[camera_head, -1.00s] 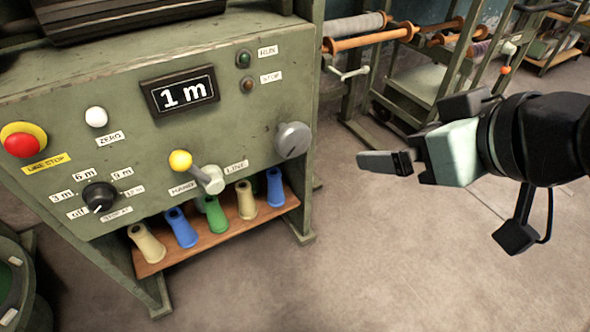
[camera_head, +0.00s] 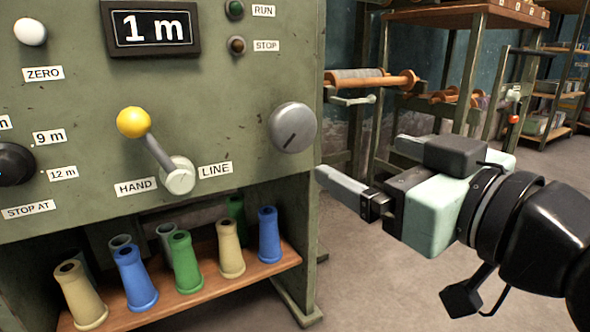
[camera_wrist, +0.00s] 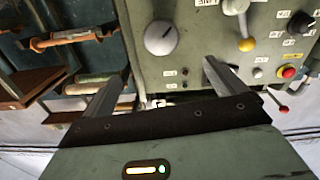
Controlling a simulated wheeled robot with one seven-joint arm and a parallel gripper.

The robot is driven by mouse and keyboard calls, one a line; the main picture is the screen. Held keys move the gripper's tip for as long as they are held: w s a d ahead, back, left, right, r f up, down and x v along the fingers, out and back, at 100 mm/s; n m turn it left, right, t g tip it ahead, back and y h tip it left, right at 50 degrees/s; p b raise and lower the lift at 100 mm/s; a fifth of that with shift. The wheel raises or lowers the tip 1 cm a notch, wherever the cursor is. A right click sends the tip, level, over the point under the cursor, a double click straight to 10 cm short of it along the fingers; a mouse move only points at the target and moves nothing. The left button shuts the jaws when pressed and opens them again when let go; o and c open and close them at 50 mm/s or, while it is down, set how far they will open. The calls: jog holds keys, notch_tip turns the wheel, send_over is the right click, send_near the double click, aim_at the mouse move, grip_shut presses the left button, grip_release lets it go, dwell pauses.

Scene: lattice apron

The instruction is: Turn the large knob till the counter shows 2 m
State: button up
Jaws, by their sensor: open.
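A yellow-balled lever (camera_head: 134,122) stands left of the knob, between HAND and LINE labels. A dark STOP AT dial (camera_head: 12,164) is farther left. Coloured bobbins stand on a wooden shelf (camera_head: 205,290) below. Racks with rollers (camera_head: 370,80) are behind; floor is clear at right.

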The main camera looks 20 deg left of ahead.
jog(key=p, duration=1.5)
send_near(297, 130)
jog(key=shift+y, duration=0.3)
jog(key=p+x, duration=0.1)
jog(key=x, duration=0.9)
jog(key=shift+w+a+f, duration=0.2)
jog(key=shift+w, duration=0.15)
jog(key=c, duration=1)
